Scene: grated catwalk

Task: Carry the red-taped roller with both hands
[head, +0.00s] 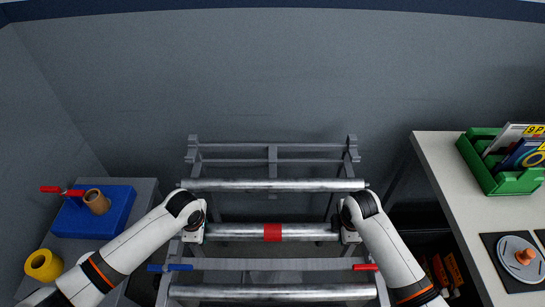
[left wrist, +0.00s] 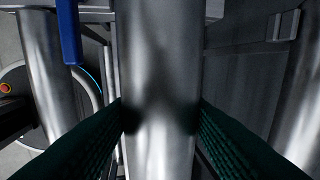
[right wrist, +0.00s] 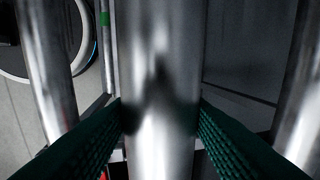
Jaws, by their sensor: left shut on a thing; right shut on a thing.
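The red-taped roller (head: 305,232) is a grey metal tube with a red band at its middle. It lies level across the frame in the head view, between two plain rollers. My left gripper (head: 194,235) is shut on its left part, and my right gripper (head: 349,235) is shut on its right part. In the left wrist view the roller (left wrist: 158,70) runs between the green fingers. In the right wrist view the roller (right wrist: 160,70) likewise sits between both fingers. Whether its ends rest on the frame is hidden by my grippers.
Plain rollers lie behind (head: 275,185) and in front (head: 270,292) on the grey rack (head: 273,153). A blue lever (head: 170,267) and a red lever (head: 365,267) flank the rack's front. A side table (head: 440,165) with a green crate (head: 487,183) stands right; a blue tray (head: 75,222) is left.

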